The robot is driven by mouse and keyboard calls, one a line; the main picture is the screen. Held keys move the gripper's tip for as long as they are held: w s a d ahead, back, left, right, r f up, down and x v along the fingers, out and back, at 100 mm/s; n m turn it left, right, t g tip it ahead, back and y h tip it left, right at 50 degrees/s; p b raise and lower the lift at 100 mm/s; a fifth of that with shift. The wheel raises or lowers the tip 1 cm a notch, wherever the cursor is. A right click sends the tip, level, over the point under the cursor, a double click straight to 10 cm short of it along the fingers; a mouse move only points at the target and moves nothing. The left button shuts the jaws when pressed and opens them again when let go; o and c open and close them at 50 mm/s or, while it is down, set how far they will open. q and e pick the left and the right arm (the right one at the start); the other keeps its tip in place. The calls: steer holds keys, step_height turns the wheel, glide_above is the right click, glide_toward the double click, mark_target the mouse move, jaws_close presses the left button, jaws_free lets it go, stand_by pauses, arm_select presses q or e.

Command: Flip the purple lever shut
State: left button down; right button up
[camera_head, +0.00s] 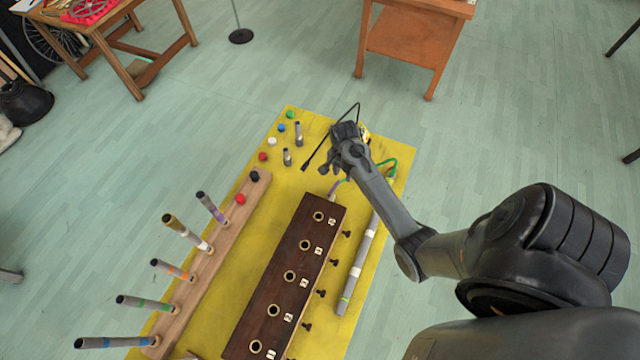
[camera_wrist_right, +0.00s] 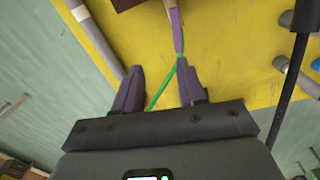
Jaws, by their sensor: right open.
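A slim purple piece, likely the purple lever (camera_wrist_right: 177,32), stands out from the end of the dark wooden box (camera_head: 297,270) in the right wrist view. It shows small as a purple piece (camera_head: 336,187) beside the box's far end in the head view. My right gripper (camera_head: 327,167) is above the far part of the yellow table. Whether the lever is flipped open or shut I cannot tell. My left gripper is not in view.
A grey pipe (camera_head: 358,262) lies right of the box, with a green cord (camera_head: 386,163) near its far end. A wooden rack (camera_head: 216,262) with several tape-banded sticks stands left. Small coloured knobs and short grey tubes (camera_head: 287,157) are at the far left of the yellow table (camera_head: 392,150).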

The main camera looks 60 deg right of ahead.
mark_target(336, 184)
steer(key=shift+t, duration=0.3)
steer(key=f, duration=0.3)
steer(key=w+f, duration=0.1)
steer(key=f, duration=0.2)
steer(key=w+f+b, duration=0.1)
steer(key=f, duration=0.2)
steer(key=shift+w+d+f, duration=0.15)
steer(key=shift+d, duration=0.1)
jaws_close()
